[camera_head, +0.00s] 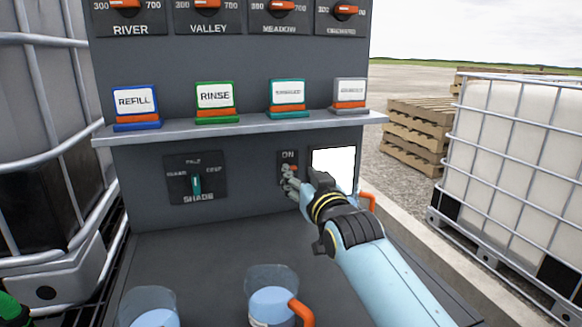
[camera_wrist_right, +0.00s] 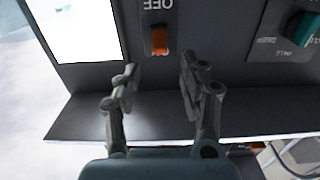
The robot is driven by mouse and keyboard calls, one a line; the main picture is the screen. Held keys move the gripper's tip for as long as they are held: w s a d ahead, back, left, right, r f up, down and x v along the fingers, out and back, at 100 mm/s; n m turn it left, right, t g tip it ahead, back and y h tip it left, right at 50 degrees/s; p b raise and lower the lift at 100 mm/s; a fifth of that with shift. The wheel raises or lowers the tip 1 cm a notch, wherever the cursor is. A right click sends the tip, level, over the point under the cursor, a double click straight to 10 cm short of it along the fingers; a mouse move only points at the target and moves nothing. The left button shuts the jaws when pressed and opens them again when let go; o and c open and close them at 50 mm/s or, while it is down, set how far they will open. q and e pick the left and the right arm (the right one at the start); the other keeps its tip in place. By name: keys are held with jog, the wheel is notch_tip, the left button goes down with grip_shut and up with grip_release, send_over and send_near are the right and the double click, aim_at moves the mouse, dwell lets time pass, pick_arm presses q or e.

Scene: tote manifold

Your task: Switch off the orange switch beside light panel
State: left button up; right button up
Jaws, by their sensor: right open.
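The orange switch (camera_head: 293,168) is on a small dark plate on the grey front panel, just under the word ON. It also shows in the right wrist view (camera_wrist_right: 159,40), where the word OFF appears upside down above it. The white light panel (camera_head: 335,162) is directly to its right, and shows at upper left in the wrist view (camera_wrist_right: 85,30). My right gripper (camera_head: 290,182) is in front of the switch plate and hides its lower part. In the wrist view its two fingers (camera_wrist_right: 158,72) are apart and empty, with the switch beyond the gap. My left gripper is not seen.
A ledge (camera_head: 245,127) with several labelled signs juts out above the switch. A SHADE dial (camera_head: 196,186) is to its left. Cups, including one with an orange handle (camera_head: 272,300), stand on the counter (camera_head: 200,255). Caged white tanks flank the station, with pallets (camera_head: 418,130) behind.

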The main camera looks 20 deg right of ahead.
aim_at(293, 167)
jog(key=w, duration=0.4)
jog(key=shift+f+b, duration=0.25)
jog(key=shift+b, duration=0.15)
jog(key=shift+w+r+b, duration=0.1)
jog(key=shift+w+b, duration=0.3)
jog(key=shift+w, duration=1.05)
jog(key=shift+c, duration=0.4)
jog(key=shift+s, duration=0.1)
jog(key=shift+c, duration=1.1)
pick_arm(q)
jog(key=shift+w+f, duration=0.15)
jog(key=shift+f, duration=0.4)
jog(key=shift+w+f, duration=0.15)
jog(key=shift+f, duration=0.35)
pick_arm(e)
grip_shut()
